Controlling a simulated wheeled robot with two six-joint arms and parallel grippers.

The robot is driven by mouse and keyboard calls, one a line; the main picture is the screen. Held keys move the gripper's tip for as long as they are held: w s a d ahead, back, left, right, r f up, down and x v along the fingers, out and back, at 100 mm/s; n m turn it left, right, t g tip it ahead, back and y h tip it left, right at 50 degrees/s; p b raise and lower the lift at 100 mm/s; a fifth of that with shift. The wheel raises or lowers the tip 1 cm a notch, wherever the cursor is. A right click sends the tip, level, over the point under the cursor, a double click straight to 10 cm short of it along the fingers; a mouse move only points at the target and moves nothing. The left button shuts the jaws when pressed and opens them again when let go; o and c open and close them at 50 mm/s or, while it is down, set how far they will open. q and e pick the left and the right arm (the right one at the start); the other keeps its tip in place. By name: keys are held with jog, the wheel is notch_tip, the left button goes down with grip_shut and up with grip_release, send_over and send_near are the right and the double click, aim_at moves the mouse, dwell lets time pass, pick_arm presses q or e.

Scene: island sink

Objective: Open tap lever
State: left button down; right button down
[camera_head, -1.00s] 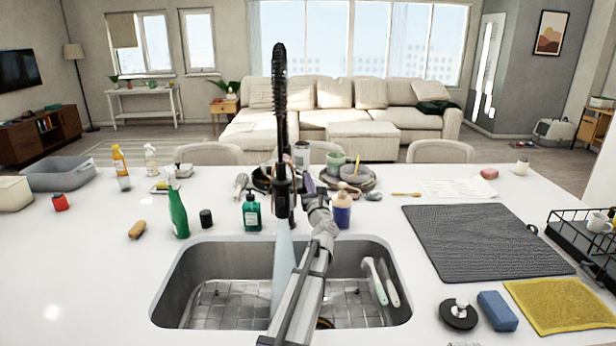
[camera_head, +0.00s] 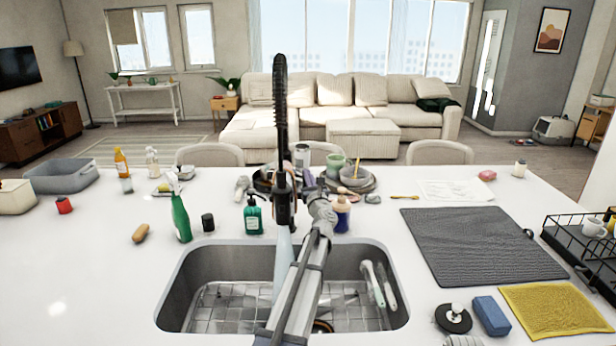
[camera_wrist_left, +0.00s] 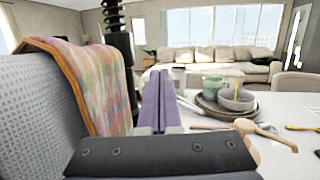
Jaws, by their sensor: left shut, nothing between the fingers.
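The black tap (camera_head: 281,120) with its coiled neck stands upright in the middle of the head view, behind the sink (camera_head: 222,258). A pale blue streak (camera_head: 284,258) below its head, possibly water, reaches down into the basin. My left gripper (camera_head: 309,184) is just right of the tap, its arm crossing the basin. Its purple fingers (camera_wrist_left: 157,98) are closed together and empty in the left wrist view. There the tap (camera_wrist_left: 118,40) is left of the fingers; I cannot tell whether they touch it. I cannot make out the lever. My right gripper is not in view.
A multicoloured cloth (camera_wrist_left: 82,75) hangs over a grey textured surface (camera_wrist_left: 35,105), close left of the fingers. Stacked bowls (camera_wrist_left: 230,95) stand to the right. Green soap (camera_head: 253,215) and purple-blue soap (camera_head: 341,214) bottles flank the tap. A dark mat (camera_head: 480,246) lies right of the sink.

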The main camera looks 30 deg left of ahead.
pick_arm(q)
jog(key=r+v, duration=0.2)
jog(key=v, duration=1.1)
jog(key=shift+s+d+r, duration=0.2)
jog(key=shift+s+r, duration=0.1)
jog(key=shift+r, duration=0.25)
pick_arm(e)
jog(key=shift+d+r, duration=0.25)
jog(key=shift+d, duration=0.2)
